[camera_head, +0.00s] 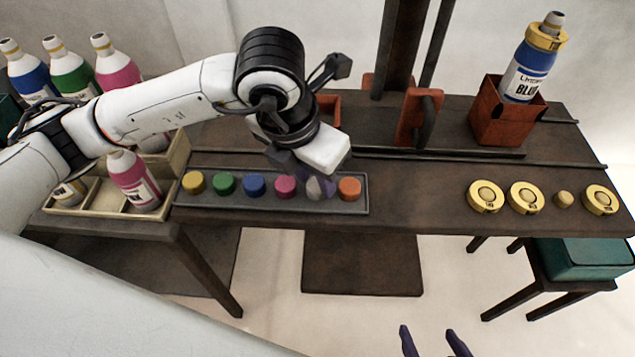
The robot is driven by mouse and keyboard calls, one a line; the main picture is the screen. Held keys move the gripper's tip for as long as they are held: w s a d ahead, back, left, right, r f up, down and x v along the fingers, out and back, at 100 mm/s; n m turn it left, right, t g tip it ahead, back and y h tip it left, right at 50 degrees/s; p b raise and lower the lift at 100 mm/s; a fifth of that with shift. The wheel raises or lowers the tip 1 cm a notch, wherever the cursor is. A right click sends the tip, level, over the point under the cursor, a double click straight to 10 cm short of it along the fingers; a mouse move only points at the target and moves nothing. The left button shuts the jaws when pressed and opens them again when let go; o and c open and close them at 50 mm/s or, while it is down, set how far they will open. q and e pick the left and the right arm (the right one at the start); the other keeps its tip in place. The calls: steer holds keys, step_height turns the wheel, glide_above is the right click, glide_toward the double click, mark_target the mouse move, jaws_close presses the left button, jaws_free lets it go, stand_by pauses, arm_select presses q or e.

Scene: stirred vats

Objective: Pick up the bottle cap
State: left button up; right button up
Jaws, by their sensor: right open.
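A dark tray (225,200) on the table holds a row of small round caps: a yellow cap (194,183), a green cap (224,184), a blue cap (255,185), a pink cap (285,187) and an orange cap (349,188). My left gripper (318,187) points down at the tray between the pink and orange caps. Its fingertips are small and partly hidden, and a pale thing shows at them; I cannot tell whether they hold it. A small yellow knob-like cap (564,200) lies at the right among flat yellow discs (486,196). My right gripper (431,342) is open and empty at the bottom edge.
Pink bottle (134,182) stands in a beige divided crate (178,160) at left. Several bottles stand behind. A blue bottle (527,70) sits in a red holder (503,125) at back right. A teal box (585,259) rests on a stool. The table's front middle is clear.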

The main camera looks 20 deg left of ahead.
arm_select(q)
steer(key=shift+w+f, duration=0.2)
steer(key=shift+f, duration=0.45)
steer(key=c, duration=0.7)
steer(key=shift+o, duration=0.2)
steer(key=shift+r, duration=0.1)
